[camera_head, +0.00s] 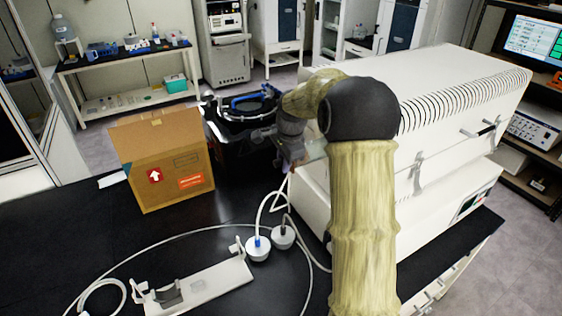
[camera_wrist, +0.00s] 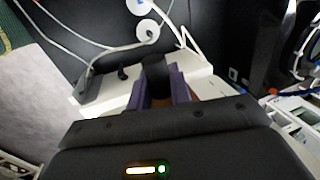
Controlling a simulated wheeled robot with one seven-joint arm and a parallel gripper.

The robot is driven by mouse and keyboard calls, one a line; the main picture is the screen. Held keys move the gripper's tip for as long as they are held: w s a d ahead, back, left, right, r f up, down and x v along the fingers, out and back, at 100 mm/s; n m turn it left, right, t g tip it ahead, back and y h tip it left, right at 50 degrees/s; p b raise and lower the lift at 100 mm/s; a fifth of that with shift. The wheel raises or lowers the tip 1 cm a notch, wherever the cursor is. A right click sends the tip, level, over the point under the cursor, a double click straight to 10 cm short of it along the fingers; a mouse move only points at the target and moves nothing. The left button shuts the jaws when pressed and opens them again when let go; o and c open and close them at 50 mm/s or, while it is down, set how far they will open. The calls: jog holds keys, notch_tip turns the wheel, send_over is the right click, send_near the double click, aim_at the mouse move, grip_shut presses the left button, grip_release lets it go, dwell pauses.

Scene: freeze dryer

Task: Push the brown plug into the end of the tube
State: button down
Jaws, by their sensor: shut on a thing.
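My gripper (camera_wrist: 160,82) shows in the wrist view with two purple finger pads. It is shut on a dark piece with a brownish lower part (camera_wrist: 153,68), which looks like the brown plug. In the head view my gripper (camera_head: 292,158) is above the bench beside the white machine's left end, and its fingertips and the plug are too small to make out. White tubing (camera_head: 185,234) curves over the black bench to round white fittings (camera_head: 258,249). A fitting (camera_wrist: 147,32) shows past the fingers in the wrist view. I cannot tell which tube end takes the plug.
The large white machine (camera_head: 455,95) fills the right side. A white holder with upright clips (camera_head: 215,285) lies on the front of the bench. Bare bench lies at left.

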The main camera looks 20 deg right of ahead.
jog(key=shift+d, duration=0.1)
dwell(0.3)
jog(key=c, duration=1.2)
grip_release()
jog(key=shift+r, duration=0.1)
jog(key=p+v, duration=0.4)
jog(key=v, duration=0.2)
jog(key=shift+r+p, duration=0.3)
jog(key=shift+r, duration=0.1)
